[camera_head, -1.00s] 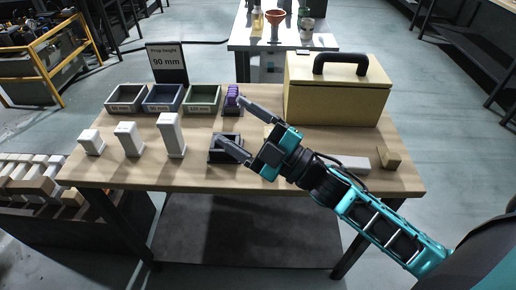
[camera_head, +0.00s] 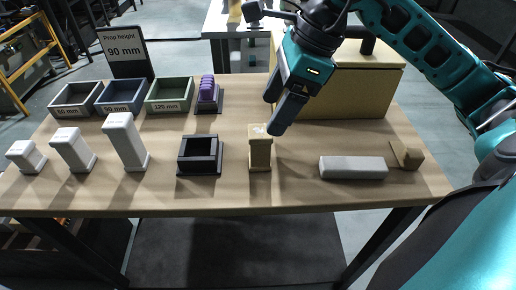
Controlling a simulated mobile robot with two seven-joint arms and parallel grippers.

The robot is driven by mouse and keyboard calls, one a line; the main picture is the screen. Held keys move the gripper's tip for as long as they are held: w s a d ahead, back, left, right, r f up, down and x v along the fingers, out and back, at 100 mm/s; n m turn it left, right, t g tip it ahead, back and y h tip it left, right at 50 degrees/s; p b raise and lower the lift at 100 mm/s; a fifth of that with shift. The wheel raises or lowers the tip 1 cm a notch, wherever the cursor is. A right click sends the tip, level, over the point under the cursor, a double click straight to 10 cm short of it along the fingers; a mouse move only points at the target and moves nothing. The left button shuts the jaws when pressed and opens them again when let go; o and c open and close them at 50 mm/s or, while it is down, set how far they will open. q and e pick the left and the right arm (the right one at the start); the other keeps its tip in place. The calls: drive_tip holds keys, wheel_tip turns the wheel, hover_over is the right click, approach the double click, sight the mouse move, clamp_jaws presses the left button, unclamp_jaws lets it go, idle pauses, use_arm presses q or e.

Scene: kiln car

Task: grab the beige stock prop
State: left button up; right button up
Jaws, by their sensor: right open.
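The beige stock prop (camera_head: 260,156) stands upright on the wooden table, right of the black square holder (camera_head: 199,157). It looks like a short post with a wider cap and base. My right gripper (camera_head: 275,113) is open, with its fingers pointing down just above and slightly right of the prop's top. One finger overlaps the prop's upper right edge in the picture; I cannot tell whether it touches. Nothing is between the fingers. My left gripper is out of view.
Three white props (camera_head: 125,142) stand at left, before three bins, grey (camera_head: 78,112), blue (camera_head: 121,108) and green (camera_head: 168,107). A purple-topped rack (camera_head: 207,97) stands beside them. A grey bar (camera_head: 352,174) and beige wedge (camera_head: 408,156) lie right. A beige box (camera_head: 345,100) stands behind.

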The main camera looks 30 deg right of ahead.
sight(261, 131)
drive_tip(key=x, duration=0.4)
drive_tip(key=shift+w+a+f+b, duration=0.1)
drive_tip(key=shift+f+b, duration=0.1)
drive_tip(key=shift+b, duration=0.1)
drive_tip(key=x, duration=0.3)
drive_tip(key=b+x, duration=0.1)
drive_tip(key=x, duration=0.1)
drive_tip(key=shift+w+d+f, duration=0.1)
drive_tip(key=shift+w+d, duration=0.1)
drive_tip(key=shift+d, duration=0.05)
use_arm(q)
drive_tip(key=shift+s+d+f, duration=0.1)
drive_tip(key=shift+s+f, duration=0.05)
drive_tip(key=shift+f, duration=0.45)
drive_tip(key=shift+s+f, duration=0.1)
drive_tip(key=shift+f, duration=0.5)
use_arm(e)
drive_tip(key=c, duration=1.1)
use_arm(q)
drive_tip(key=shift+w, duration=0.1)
use_arm(e)
drive_tip(key=shift+r, duration=0.2)
